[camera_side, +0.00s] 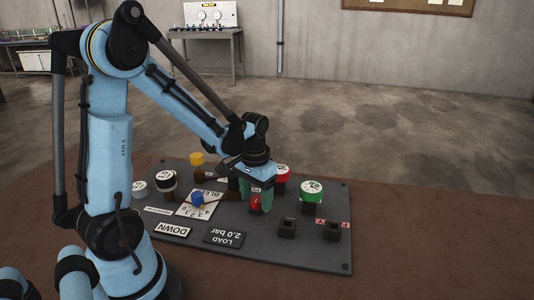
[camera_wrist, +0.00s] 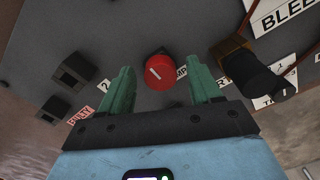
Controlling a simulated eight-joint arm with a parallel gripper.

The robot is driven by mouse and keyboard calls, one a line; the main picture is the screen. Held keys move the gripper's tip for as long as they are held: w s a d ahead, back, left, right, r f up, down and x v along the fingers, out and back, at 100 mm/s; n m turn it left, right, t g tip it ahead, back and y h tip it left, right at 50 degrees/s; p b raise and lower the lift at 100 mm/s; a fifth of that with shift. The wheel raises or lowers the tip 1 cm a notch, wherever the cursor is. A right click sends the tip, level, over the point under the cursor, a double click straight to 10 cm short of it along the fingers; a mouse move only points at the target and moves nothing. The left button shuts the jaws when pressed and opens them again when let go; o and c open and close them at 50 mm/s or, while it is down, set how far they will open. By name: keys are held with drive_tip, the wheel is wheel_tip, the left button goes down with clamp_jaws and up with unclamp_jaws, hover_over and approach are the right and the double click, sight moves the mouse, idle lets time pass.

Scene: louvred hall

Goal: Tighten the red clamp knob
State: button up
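The red clamp knob (camera_wrist: 159,72) is round with a white line across its top. It stands on the grey panel (camera_wrist: 135,28), and a label partly hidden behind it shows "MP". In the side view the knob (camera_side: 255,204) shows under my gripper (camera_side: 257,194). In the wrist view my gripper (camera_wrist: 160,80) is open, its green fingers on either side of the knob with a visible gap to each. Whether the fingertips are level with the knob I cannot tell.
A black handle (camera_wrist: 252,75) stands close right of the fingers. A blue knob (camera_side: 197,198) and yellow knob (camera_side: 196,159) are to the left.

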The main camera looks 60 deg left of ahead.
sight(256, 199)
wheel_tip(256, 199, up, 12)
idle(0.9)
drive_tip(key=s+d+f+m+t, duration=0.1)
drive_tip(key=s+d+m+t, duration=0.1)
drive_tip(key=d+t, duration=0.4)
drive_tip(key=shift+s+d+m+t, duration=0.35)
drive_tip(key=shift+d+m, duration=0.25)
drive_tip(key=shift+d, duration=1.85)
